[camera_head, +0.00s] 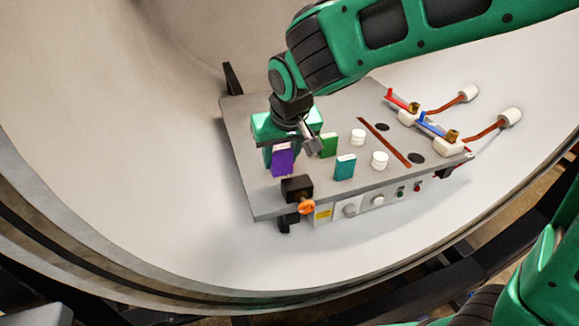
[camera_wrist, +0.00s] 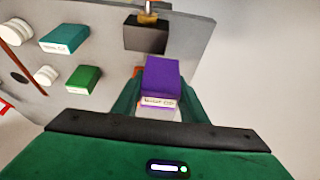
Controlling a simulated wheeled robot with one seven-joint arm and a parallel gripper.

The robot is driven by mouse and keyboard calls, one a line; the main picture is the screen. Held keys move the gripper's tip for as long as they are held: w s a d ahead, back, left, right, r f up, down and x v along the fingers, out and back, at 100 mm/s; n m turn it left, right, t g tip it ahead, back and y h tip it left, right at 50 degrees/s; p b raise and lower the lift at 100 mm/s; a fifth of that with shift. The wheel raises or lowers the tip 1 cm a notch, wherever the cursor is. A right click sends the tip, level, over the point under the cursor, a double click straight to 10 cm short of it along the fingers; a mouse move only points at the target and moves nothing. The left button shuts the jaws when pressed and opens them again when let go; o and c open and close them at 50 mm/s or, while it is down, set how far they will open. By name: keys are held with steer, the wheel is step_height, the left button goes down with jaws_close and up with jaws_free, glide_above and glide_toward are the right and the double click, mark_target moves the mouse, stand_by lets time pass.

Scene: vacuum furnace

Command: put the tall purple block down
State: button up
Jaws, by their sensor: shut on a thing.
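The tall purple block (camera_head: 282,160) is at the left part of the grey table plate, under my gripper (camera_head: 279,150). In the wrist view the purple block (camera_wrist: 162,80) stands between the two green fingers of my gripper (camera_wrist: 158,95), with a white label on its edge. The gripper is shut on it. I cannot tell whether the block's lower end touches the plate.
The grey plate (camera_head: 250,195) carries a green block (camera_head: 328,145), a teal block (camera_head: 345,167) and white round pieces (camera_head: 380,160) right of my gripper. A black box (camera_head: 296,188) with an orange knob (camera_head: 307,207) stands close in front. Red and blue levers (camera_head: 430,124) are farther right.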

mark_target(290, 167)
steer(key=w, duration=0.1)
steer(key=w+d+f, duration=0.2)
steer(key=shift+w+d+f, duration=0.15)
steer(key=shift+w+f, duration=0.1)
steer(key=shift+w, duration=0.1)
steer(key=shift+f, duration=2.05)
steer(key=o, duration=1.4)
steer(key=shift+f, duration=0.1)
steer(key=shift+c, duration=0.2)
steer(key=v, duration=1.2)
